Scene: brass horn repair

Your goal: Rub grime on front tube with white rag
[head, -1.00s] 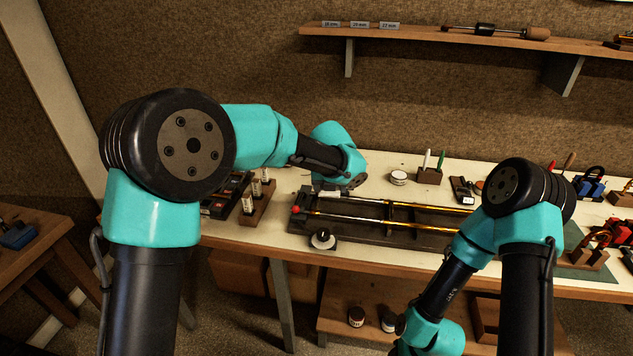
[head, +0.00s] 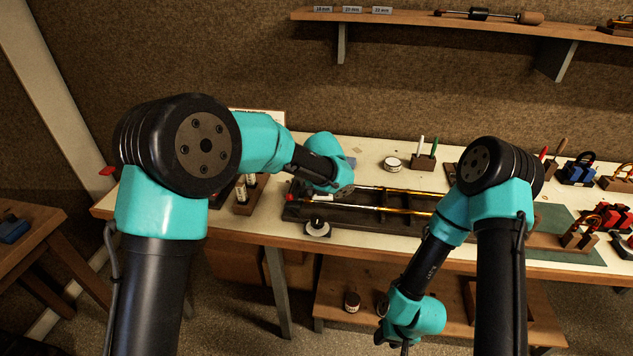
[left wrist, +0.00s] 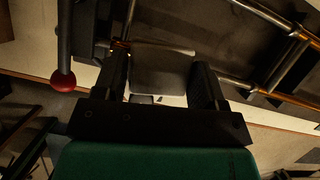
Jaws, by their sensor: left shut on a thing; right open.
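The front tube (head: 400,210) lies across a dark fixture, parallel to the rear tube (head: 400,192); both are silvery at left and brass-coloured farther right. In the left wrist view, the front tube (left wrist: 238,81) passes behind my left gripper (left wrist: 162,80). That gripper is shut on a pale grey-looking pad, apparently the white rag (left wrist: 162,72), which overlaps the tube's line; contact cannot be told. In the head view my left wrist hides its fingers. An orange-brown patch shows on the tube beside the left finger; whether it is grime is unclear. My right gripper (head: 394,343) is open, low before the bench.
The fixture (head: 295,213) has a red-ball lever (left wrist: 63,80) at its left end. A round dial (head: 317,229) stands at its front. A round tin (head: 392,163) and a pen block (head: 423,161) stand behind. The bench's front edge (head: 240,232) is near; a lower shelf holds small jars (head: 352,301).

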